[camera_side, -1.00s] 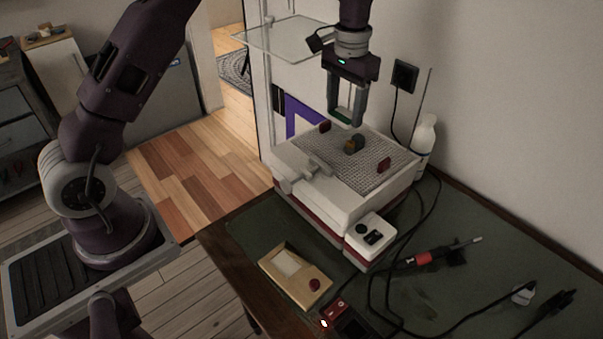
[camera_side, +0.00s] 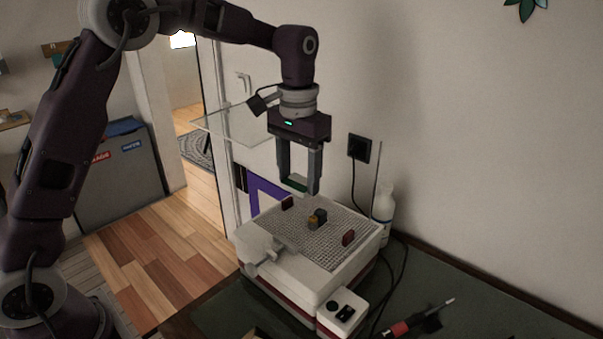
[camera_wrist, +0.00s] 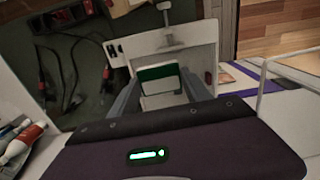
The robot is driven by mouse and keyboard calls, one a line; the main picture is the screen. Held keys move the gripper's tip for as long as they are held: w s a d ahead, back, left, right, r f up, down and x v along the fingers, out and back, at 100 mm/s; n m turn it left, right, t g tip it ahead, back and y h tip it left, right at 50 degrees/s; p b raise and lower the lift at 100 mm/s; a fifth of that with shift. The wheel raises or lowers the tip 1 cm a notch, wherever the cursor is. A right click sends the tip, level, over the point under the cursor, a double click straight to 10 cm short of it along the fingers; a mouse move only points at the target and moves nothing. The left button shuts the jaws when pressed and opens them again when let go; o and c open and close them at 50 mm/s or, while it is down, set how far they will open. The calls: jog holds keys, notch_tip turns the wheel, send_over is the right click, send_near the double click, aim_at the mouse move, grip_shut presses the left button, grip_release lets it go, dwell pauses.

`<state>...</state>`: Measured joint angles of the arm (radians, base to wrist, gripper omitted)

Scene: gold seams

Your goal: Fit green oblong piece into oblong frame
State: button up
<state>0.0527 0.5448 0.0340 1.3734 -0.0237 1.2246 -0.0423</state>
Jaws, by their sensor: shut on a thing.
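A green piece (camera_side: 296,184) is held between the two fingertips of my gripper (camera_side: 299,185). In the wrist view the green piece (camera_wrist: 157,72) shows as a dark green face with a pale edge, between the grey fingers. It hangs in the air above the far left part of the textured plate (camera_side: 335,248) on a white machine, apart from the plate. Small upright dark red blocks (camera_side: 348,238) stand on the plate, with an orange and grey part (camera_side: 317,218) near its middle. I cannot make out an oblong frame for certain.
The white machine (camera_side: 285,280) has a clamp-like part on its front left edge and a control box (camera_side: 342,311). A white bottle (camera_side: 384,215) stands behind it at right. A clear shelf (camera_side: 225,130) is left of my gripper.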

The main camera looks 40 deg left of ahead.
jog(key=s+d, duration=0.4)
jog(key=s, duration=1.4)
jog(key=shift+s+d+f, duration=0.1)
jog(key=shift+f, duration=7.4)
jog(key=shift+d+f, duration=0.1)
jog(key=shift+f, duration=7.35)
jog(key=shift+f, duration=0.5)
jog(key=o, duration=1.1)
jog(key=shift+c, duration=0.2)
notch_tip(320, 180, up, 7)
